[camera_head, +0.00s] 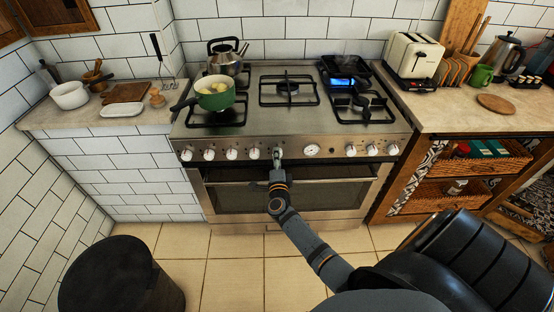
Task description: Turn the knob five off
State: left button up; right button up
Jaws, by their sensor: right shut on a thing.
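The stove (263,142) stands against the back wall, with a row of white knobs along its front panel and a round dial (312,150) right of the middle. My right gripper (277,154) reaches up to the panel from below and is shut on the fifth knob from the left, just left of the dial. The gripper mostly hides that knob, so its angle cannot be read. The fourth knob (254,154) is close on its left. A blue flame glows at the back right burner (342,82). My left gripper is not in view.
A green pot (216,101) and a kettle (224,61) stand on the left burners. The oven handle (235,182) runs below the knobs. A toaster (413,58) stands on the right counter. A dark round object (120,275) stands on the floor at lower left.

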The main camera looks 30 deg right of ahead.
jog(key=shift+m+b, duration=1.95)
jog(key=shift+m, duration=4.45)
jog(key=o, duration=1.2)
jog(key=shift+m, duration=0.3)
jog(key=v, duration=1.2)
